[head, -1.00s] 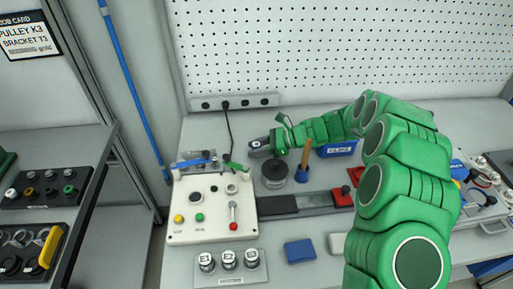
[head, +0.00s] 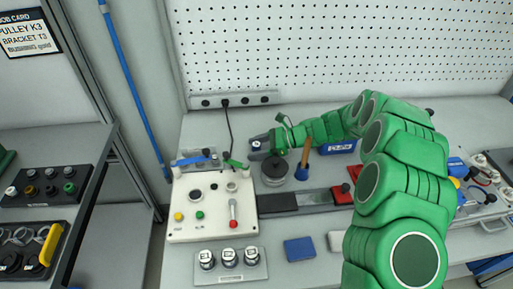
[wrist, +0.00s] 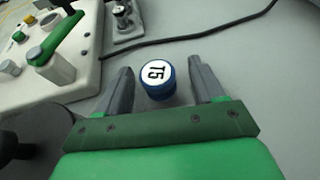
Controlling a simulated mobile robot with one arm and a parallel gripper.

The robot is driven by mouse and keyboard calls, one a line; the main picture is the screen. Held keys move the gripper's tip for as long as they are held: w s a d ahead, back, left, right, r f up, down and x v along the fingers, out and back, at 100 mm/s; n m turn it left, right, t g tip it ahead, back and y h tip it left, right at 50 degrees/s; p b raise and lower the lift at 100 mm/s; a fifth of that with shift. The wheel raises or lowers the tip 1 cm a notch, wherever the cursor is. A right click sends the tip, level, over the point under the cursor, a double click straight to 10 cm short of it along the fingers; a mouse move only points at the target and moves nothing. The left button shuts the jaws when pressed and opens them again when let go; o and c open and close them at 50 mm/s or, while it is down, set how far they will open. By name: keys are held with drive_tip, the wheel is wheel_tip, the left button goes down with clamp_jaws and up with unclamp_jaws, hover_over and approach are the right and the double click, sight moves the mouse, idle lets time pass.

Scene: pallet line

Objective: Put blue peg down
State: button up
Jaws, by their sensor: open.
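The blue peg (wrist: 157,82) has a white top marked T5. It stands upright on the grey bench in the wrist view, between the two fingers of my gripper (wrist: 160,68). The fingers are open, with a gap on each side of the peg. In the head view my gripper (head: 260,145) is low over the bench, behind the control box (head: 212,205). The peg's white top (head: 256,144) shows small between the fingers there.
The control box with a green lever (wrist: 58,38) is close on the left. A small grey holder with a peg (wrist: 122,22) and a black cable (wrist: 190,35) lie beyond. A dark round part (head: 274,172) and a wooden-handled tool (head: 305,155) stand near my gripper.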

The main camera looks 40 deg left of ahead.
drive_tip(key=shift+r, duration=0.1)
wheel_tip(320, 180, up, 31)
idle(1.3)
drive_tip(key=shift+r, duration=0.1)
drive_tip(key=s+d+f+n+t+h, duration=0.2)
drive_tip(key=s+d+n+h, duration=0.15)
drive_tip(key=d, duration=1.15)
drive_tip(key=s+d+f+n+t+h, duration=0.1)
drive_tip(key=s+d+n+t+h, duration=0.2)
drive_tip(key=d, duration=1.2)
drive_tip(key=s+d+f+n+h, duration=0.2)
drive_tip(key=s+d+f, duration=0.2)
drive_tip(key=s+d, duration=0.5)
drive_tip(key=s+d+f+n+t+h, duration=0.1)
drive_tip(key=s+d+f, duration=0.3)
drive_tip(key=s+d, duration=0.6)
drive_tip(key=d+n+h, duration=0.1)
drive_tip(key=d, duration=0.7)
drive_tip(key=shift+d+t, duration=0.15)
drive_tip(key=shift+t, duration=0.15)
